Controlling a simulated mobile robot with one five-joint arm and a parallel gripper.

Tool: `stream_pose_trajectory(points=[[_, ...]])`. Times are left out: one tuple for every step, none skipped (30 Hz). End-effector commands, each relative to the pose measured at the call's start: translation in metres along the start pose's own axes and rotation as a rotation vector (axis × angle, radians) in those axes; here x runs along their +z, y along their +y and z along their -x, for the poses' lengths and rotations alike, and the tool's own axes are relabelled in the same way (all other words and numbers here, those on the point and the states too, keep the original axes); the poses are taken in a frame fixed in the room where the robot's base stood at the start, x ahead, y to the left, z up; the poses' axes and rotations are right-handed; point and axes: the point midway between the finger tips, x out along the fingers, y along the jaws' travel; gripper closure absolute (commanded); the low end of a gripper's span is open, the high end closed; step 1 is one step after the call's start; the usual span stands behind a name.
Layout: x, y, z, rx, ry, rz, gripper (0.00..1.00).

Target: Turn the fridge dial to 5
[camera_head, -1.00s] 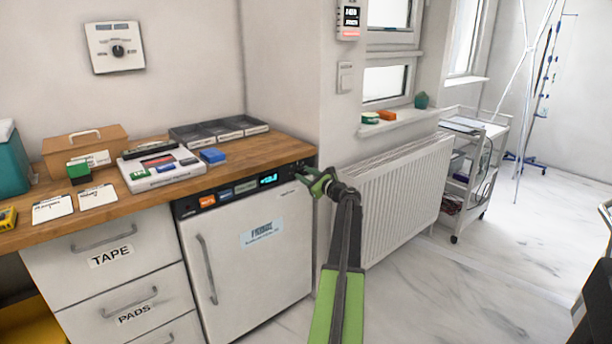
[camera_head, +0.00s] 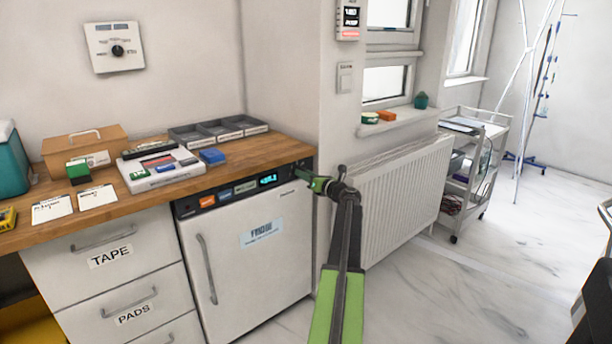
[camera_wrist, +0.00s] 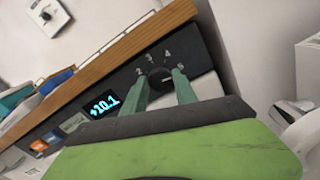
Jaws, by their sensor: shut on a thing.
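The white fridge (camera_head: 250,255) stands under the wooden counter, with a dark control panel (camera_head: 220,195) along its top. In the wrist view, the round black fridge dial (camera_wrist: 159,77) sits near one end of the panel. The marks 2, 3, 4 and 5 show around it; the dial's pointer is not clear. My gripper (camera_wrist: 161,79) has one green finger on each side of the dial and is shut on it. In the head view my gripper (camera_head: 306,178) is at the panel's right end and hides the dial.
A lit blue display (camera_wrist: 104,103) reads about +10.1. Another dial (camera_head: 118,49) is on the wall. The wooden counter (camera_head: 235,157) overhangs just above the panel. A radiator (camera_head: 395,195) stands close to the right of my arm. Floor is open further right.

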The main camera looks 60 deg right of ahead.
Motion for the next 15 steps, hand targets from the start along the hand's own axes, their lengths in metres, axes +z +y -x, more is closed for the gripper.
stream_pose_trajectory(points=[[-0.0004, -0.0015, 0.0018, -0.003, 0.002, -0.008, 1.0], [-0.0004, -0.0016, 0.0018, -0.003, 0.002, -0.014, 1.0], [-0.0003, -0.0016, 0.0018, -0.003, 0.001, -0.022, 1.0], [-0.0003, -0.0016, 0.0018, -0.003, 0.001, -0.026, 1.0], [-0.0003, -0.0016, 0.0018, -0.003, 0.001, -0.03, 1.0], [-0.0002, -0.0016, 0.0017, -0.003, 0.001, -0.033, 1.0], [-0.0002, -0.0016, 0.0017, -0.003, 0.001, -0.035, 1.0], [-0.0002, -0.0017, 0.0017, -0.003, 0.001, -0.036, 1.0], [-0.0001, -0.0017, 0.0016, -0.003, 0.001, -0.038, 1.0], [-0.0001, -0.0017, 0.0016, -0.003, 0.0, -0.038, 1.0], [0.0, -0.0017, 0.0016, -0.003, 0.0, -0.039, 1.0], [0.0, -0.0017, 0.0015, -0.003, 0.0, -0.039, 1.0], [0.0001, -0.0017, 0.0015, -0.003, 0.0, -0.039, 1.0], [0.0001, -0.0017, 0.0015, -0.003, 0.0, -0.039, 1.0], [0.0002, -0.0017, 0.0015, -0.003, 0.0, -0.039, 1.0]])
